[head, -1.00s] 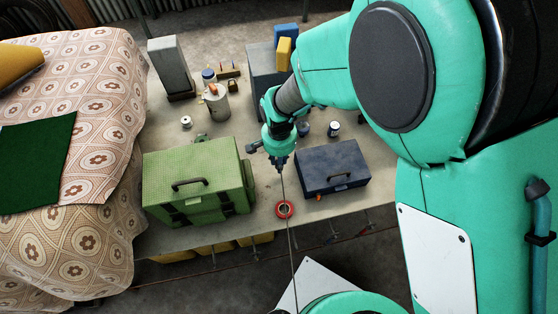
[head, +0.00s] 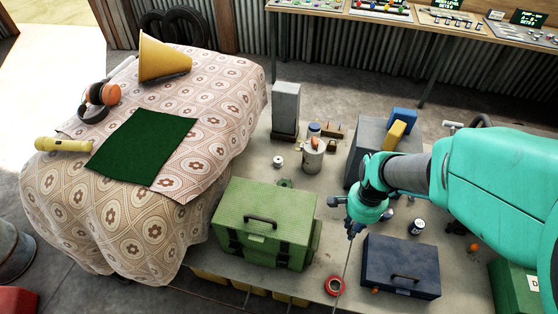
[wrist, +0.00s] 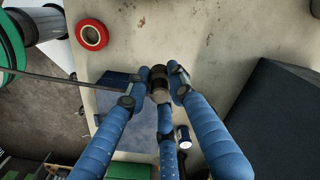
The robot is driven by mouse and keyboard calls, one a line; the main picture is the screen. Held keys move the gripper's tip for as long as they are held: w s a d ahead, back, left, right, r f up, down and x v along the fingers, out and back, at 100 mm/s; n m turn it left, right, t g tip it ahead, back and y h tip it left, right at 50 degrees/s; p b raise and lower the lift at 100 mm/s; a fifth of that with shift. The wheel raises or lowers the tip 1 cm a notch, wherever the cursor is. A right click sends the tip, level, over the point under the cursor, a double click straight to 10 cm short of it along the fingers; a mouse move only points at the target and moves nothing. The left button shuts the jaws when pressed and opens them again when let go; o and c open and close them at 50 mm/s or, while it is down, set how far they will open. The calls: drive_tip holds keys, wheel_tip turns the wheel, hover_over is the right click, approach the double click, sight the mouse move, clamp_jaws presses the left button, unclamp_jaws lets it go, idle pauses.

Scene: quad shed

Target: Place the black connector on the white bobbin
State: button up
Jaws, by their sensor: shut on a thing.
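My gripper (head: 352,232) hangs over the bench between the green case and the dark blue toolbox. In the wrist view its blue fingers (wrist: 159,85) are closed around a small dark cylindrical piece (wrist: 159,76), which looks like the black connector. The fingers partly cover it, and it is too small to make out in the head view. The white bobbin (head: 278,161) appears to be the small pale spool standing on the bench behind the green case, left of the grey can. It is apart from my gripper, farther back and to the left.
The green case (head: 265,222) stands left of my gripper and the blue toolbox (head: 400,265) right. A red ring (head: 334,285) lies near the bench's front edge. A grey can (head: 312,157) and a tall grey block (head: 285,108) stand near the bobbin. A thin line crosses beside my gripper.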

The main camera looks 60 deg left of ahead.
wheel_tip(320, 180, up, 3)
drive_tip(key=shift+f, duration=0.2)
drive_tip(key=s+a+n+p, duration=0.2)
drive_tip(key=a+n+p, duration=0.2)
drive_tip(key=a+n, duration=0.55)
drive_tip(key=s+a+n+p, duration=0.3)
drive_tip(key=a+n+p, duration=0.1)
drive_tip(key=a, duration=1.1)
drive_tip(key=s+a+f+n, duration=0.2)
drive_tip(key=a+f+n, duration=0.1)
drive_tip(key=a+f, duration=0.1)
drive_tip(key=shift+s+f+p, duration=0.15)
drive_tip(key=shift+f+p, duration=0.25)
drive_tip(key=shift+f, duration=0.2)
drive_tip(key=shift+a, duration=0.1)
